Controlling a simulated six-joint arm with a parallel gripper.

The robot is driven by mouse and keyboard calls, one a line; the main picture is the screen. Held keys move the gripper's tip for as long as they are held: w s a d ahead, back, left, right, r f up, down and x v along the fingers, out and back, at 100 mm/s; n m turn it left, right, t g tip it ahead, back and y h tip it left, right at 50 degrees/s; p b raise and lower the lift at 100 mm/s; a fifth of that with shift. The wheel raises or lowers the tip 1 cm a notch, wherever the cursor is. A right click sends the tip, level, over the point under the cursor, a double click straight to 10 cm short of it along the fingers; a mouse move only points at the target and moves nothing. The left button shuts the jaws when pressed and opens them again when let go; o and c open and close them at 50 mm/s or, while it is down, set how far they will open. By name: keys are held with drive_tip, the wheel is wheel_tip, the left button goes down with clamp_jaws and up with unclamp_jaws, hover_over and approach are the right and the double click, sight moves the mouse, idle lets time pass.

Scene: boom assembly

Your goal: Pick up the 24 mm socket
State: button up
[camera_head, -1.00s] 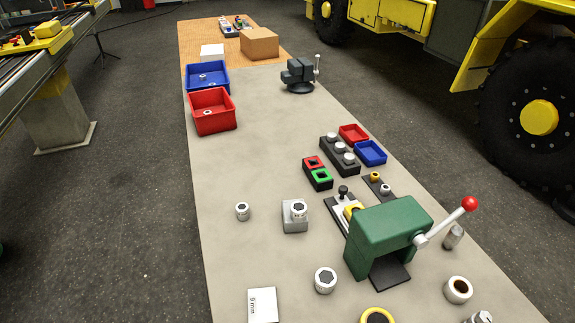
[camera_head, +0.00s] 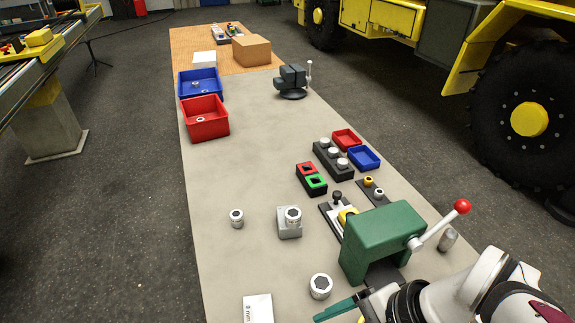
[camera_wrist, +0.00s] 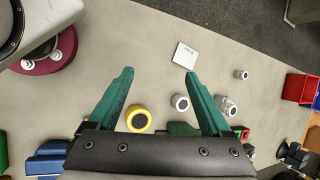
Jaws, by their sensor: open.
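Three silver sockets stand upright on the grey bench: a small one (camera_head: 236,218), one on a square grey block (camera_head: 289,231), and a wider one (camera_head: 320,287) at the front. I cannot read a size on any of them. In the wrist view the wider socket (camera_wrist: 180,102) lies between the spread fingers and the yellow ring's side, with the small socket (camera_wrist: 241,74) farther right. My gripper (camera_wrist: 158,73) is open and empty, its two green fingers wide apart. In the head view one green finger shows at the bottom, just below the wider socket and apart from it.
A green press (camera_head: 384,235) with a red-knobbed lever stands close right of the sockets. A white card (camera_head: 258,308) lies front left; its size text is hard to read. A yellow ring (camera_wrist: 138,118) lies near my gripper. Red (camera_head: 205,127) and blue (camera_head: 199,92) bins stand farther back.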

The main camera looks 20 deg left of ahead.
drive_tip(key=w+a+f+m+y, duration=0.2)
drive_tip(key=w+a+m+y, duration=0.3)
drive_tip(key=w+a, duration=0.75)
drive_tip(key=m+t+y, duration=0.2)
drive_tip(key=m+t, duration=0.3)
drive_tip(key=m, duration=0.4)
approach(239, 216)
drive_tip(key=x, duration=0.3)
drive_tip(key=shift+w+d+f, duration=0.1)
drive_tip(key=shift+f, duration=0.05)
drive_tip(key=x, duration=0.6)
clamp_jaws()
